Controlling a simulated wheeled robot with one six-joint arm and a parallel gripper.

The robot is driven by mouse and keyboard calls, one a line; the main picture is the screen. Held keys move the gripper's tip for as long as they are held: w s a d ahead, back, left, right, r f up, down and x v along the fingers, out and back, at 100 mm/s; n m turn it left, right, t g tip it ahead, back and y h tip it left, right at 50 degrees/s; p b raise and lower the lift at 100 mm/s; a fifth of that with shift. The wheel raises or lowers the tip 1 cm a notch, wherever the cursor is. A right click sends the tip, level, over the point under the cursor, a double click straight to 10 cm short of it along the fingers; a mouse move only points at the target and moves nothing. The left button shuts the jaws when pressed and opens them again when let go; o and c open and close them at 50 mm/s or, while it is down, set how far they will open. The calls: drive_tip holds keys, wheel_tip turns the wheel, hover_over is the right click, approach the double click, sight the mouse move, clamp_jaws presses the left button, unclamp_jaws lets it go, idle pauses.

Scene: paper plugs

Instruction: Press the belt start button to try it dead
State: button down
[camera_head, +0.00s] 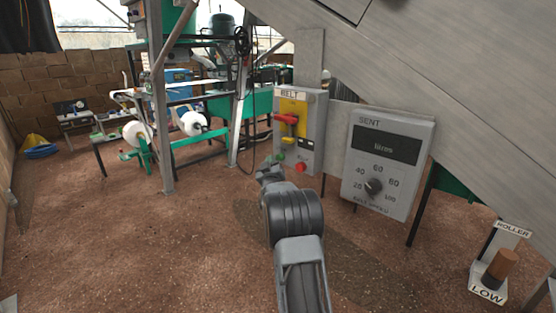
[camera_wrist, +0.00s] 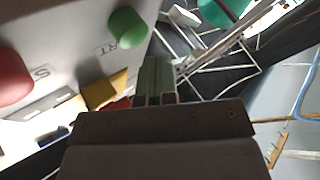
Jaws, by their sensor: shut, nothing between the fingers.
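The grey belt control box (camera_head: 312,140) hangs on a metal post, with a "BELT" label on top. The green start button (camera_head: 279,156) sits low at its left and shows as a round green knob in the wrist view (camera_wrist: 127,28). The red stop button (camera_head: 301,167) is to its right, also large at the wrist view's left edge (camera_wrist: 12,75). A red switch handle (camera_head: 287,119) lies sideways on a yellow plate (camera_head: 295,107). My gripper (camera_head: 268,164) is shut and empty, close to the box's lower left; in the wrist view its fingertips (camera_wrist: 155,62) appear beside the green button. Contact cannot be told.
A grey "SENT" meter box (camera_head: 388,163) with a dial hangs right of the belt box. A sloping metal panel (camera_head: 430,75) is above it. A "LOW" roller control (camera_head: 490,283) stands at lower right. The brown floor (camera_head: 130,240) is open at left.

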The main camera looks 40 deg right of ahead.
drive_tip(key=shift+d, duration=0.15)
drive_tip(key=shift+d+b, duration=0.3)
drive_tip(key=shift+b, duration=0.1)
drive_tip(key=shift+w+d, duration=0.15)
drive_tip(key=shift+d, duration=0.35)
idle(0.9)
drive_tip(key=shift+a+b, duration=0.2)
drive_tip(key=shift+b, duration=0.25)
drive_tip(key=shift+s+a+b, duration=0.2)
drive_tip(key=shift+a+b, duration=0.2)
drive_tip(key=shift+a, duration=0.35)
drive_tip(key=a, duration=0.1)
drive_tip(key=a+b, duration=0.1)
drive_tip(key=a, duration=0.1)
drive_tip(key=s+a+b, duration=0.1)
drive_tip(key=a, duration=0.1)
